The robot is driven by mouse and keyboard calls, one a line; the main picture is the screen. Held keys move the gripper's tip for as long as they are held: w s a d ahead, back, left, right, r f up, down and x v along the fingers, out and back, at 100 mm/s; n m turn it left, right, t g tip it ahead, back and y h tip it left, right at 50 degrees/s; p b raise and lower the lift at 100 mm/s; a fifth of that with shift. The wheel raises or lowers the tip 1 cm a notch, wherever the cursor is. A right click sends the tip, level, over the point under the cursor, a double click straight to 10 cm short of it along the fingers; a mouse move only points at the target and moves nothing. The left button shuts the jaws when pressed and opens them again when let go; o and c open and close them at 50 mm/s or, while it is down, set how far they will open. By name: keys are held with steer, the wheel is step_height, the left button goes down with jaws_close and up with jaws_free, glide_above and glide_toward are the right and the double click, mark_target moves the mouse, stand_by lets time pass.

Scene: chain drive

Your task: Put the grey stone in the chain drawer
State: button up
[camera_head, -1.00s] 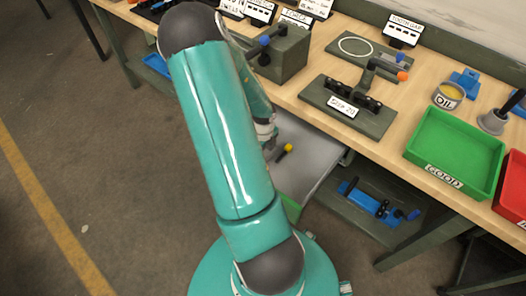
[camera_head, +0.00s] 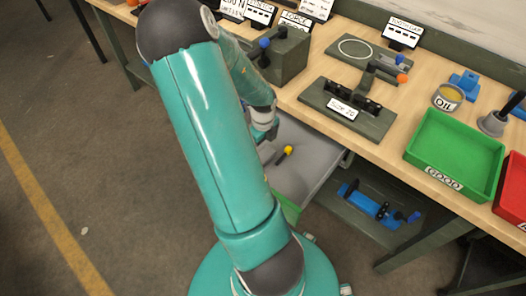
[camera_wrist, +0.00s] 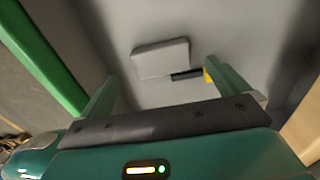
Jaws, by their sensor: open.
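A flat grey block, which looks like the grey stone (camera_wrist: 160,58), lies on the grey floor of an open drawer (camera_wrist: 180,95) in the wrist view. The drawer also shows under the bench in the head view (camera_head: 312,165); no label on it is readable. My gripper (camera_wrist: 161,74) is open, its two green fingers apart over the drawer on either side of the block's near side, holding nothing. In the head view my gripper (camera_head: 266,134) is partly behind my arm, and the block is hidden there.
A black tool with a yellow end (camera_head: 284,154) lies in the drawer, close to the block in the wrist view (camera_wrist: 190,74). The drawer has a green side wall (camera_wrist: 45,60). Above, the bench holds fixtures, an oil tin (camera_head: 448,97) and a green GOOD tray (camera_head: 455,150).

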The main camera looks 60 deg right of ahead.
mark_target(263, 154)
step_height(263, 154, up, 6)
steer(key=w+a+r+n+t+y, duration=0.1)
steer(key=w+a+r+n+t, duration=0.1)
steer(key=w+a+r+n, duration=0.65)
steer(key=w+a+r+n+t+y, duration=0.15)
steer(key=a+r+n, duration=0.45)
steer(key=a+n, duration=0.6)
steer(key=s+a+r+n+t+h, duration=0.1)
steer(key=s+a+r+n, duration=0.2)
steer(key=a+r+n, duration=0.2)
steer(key=s+a+r+n+t+h, duration=0.1)
steer(key=s+a+r+n, duration=0.2)
steer(key=a+r+n, duration=0.3)
steer(key=a+n, duration=0.5)
steer(key=n, duration=0.1)
steer(key=shift+r, duration=0.25)
steer(key=shift+d+h, duration=0.2)
steer(key=shift+h, duration=0.05)
